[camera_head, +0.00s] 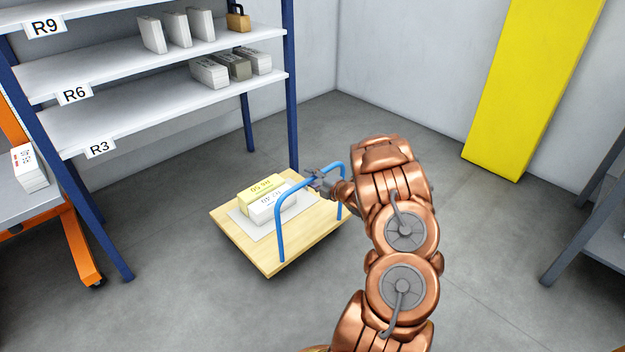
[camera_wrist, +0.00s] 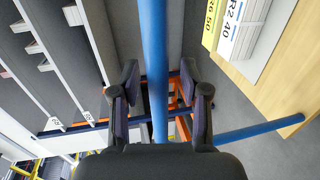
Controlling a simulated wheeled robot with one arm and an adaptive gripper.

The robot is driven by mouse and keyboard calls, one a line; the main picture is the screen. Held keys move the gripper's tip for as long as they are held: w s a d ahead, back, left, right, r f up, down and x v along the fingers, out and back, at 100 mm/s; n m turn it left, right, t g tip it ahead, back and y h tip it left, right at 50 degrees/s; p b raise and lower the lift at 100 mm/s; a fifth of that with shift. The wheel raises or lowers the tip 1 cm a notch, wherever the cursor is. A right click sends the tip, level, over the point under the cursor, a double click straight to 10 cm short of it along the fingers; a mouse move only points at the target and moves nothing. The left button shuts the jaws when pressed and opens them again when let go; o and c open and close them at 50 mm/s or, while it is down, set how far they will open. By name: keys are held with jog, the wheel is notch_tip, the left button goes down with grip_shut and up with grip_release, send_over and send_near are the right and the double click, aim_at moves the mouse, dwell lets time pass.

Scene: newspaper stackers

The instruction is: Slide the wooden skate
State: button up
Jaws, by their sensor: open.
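The wooden skate (camera_head: 270,262) is a light wood board low on the floor, with a blue tubular handle (camera_head: 281,222) arching over it. On it lie a yellow stack (camera_head: 259,193) and a white stack (camera_head: 270,209), on a pale sheet. My gripper (camera_head: 320,181) is at the top bar of the handle. In the wrist view the blue handle (camera_wrist: 153,55) runs between the two open fingers of my gripper (camera_wrist: 162,82), with gaps on both sides. The skate's board (camera_wrist: 285,90) shows at the right there.
A shelf unit with blue posts (camera_head: 287,85) stands behind the skate, holding several stacks and a padlock-like item (camera_head: 238,18). An orange-framed cart (camera_head: 85,250) is at left, a grey rack (camera_head: 590,225) at right. Grey floor around the skate is open, especially in front.

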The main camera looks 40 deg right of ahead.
jog(key=shift+c, duration=0.3)
grip_shut()
dwell(0.3)
